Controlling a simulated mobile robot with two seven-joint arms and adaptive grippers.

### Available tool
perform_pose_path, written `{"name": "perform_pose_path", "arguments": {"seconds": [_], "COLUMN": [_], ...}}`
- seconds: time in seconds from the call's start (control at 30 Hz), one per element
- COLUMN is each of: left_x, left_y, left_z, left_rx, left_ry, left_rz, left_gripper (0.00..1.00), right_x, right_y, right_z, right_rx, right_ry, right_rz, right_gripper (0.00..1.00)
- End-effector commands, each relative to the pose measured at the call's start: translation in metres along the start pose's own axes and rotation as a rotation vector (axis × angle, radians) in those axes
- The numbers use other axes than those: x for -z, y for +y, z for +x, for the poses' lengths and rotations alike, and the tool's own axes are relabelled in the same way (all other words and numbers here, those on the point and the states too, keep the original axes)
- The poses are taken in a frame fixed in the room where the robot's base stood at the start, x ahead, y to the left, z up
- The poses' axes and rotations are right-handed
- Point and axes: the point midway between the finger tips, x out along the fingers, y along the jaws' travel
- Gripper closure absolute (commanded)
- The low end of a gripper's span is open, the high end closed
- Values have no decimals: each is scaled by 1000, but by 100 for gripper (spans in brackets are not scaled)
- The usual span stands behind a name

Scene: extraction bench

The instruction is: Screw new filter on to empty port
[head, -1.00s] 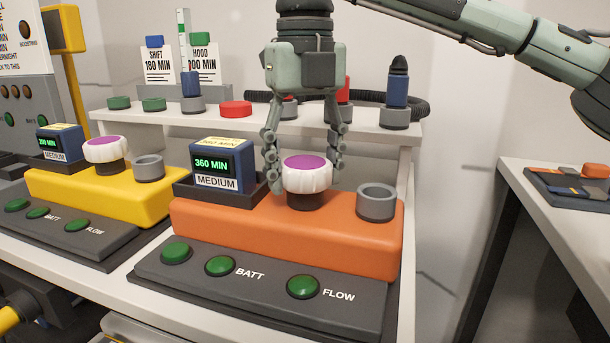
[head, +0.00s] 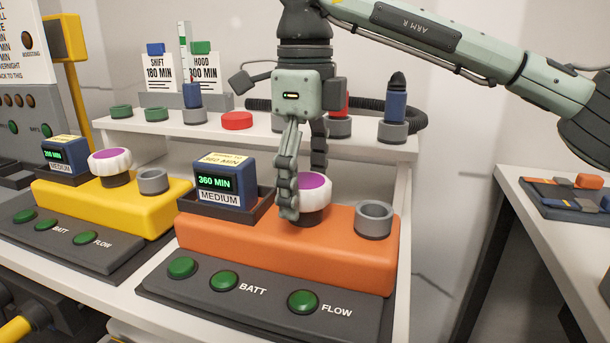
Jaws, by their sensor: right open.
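My right gripper (head: 304,190) is open over the orange unit (head: 240,235). One finger hangs in front of the white ribbed filter with a purple top (head: 318,196), and the other reaches down behind it. The near finger hides the filter's left part, and I cannot tell whether the fingers touch it. The filter sits upright on the orange unit. An empty grey port (head: 375,219) is to its right on the same unit. The yellow unit (head: 100,208) carries a similar purple-topped filter (head: 109,161) and an empty grey port (head: 153,182). My left gripper is out of view.
A blue 360 MIN box (head: 224,182) stands left of the gripper. The back shelf (head: 270,133) holds green and red caps, blue cylinders in grey rings and a black hose (head: 428,118). Green buttons (head: 303,301) line the front. A side table (head: 530,215) is at right.

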Motion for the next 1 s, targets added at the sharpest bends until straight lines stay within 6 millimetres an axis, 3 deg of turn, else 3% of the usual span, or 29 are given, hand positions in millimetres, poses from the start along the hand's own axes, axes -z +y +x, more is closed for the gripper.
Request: {"name": "perform_pose_path", "arguments": {"seconds": [0.37, 0.7, 0.83, 1.0], "left_x": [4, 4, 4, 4], "left_y": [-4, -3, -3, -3], "left_z": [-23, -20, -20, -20], "left_rx": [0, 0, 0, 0], "left_ry": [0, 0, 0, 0], "left_rz": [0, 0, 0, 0], "left_gripper": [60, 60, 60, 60], "right_x": [0, 0, 0, 0], "right_y": [0, 0, 0, 0], "right_z": [-2, 1, 1, 1], "right_rx": [-2, 0, -1, -1], "right_ry": [0, 0, 0, 0], "right_rz": [-700, -1322, -1513, -1602], "right_gripper": [17, 17, 17, 17]}}
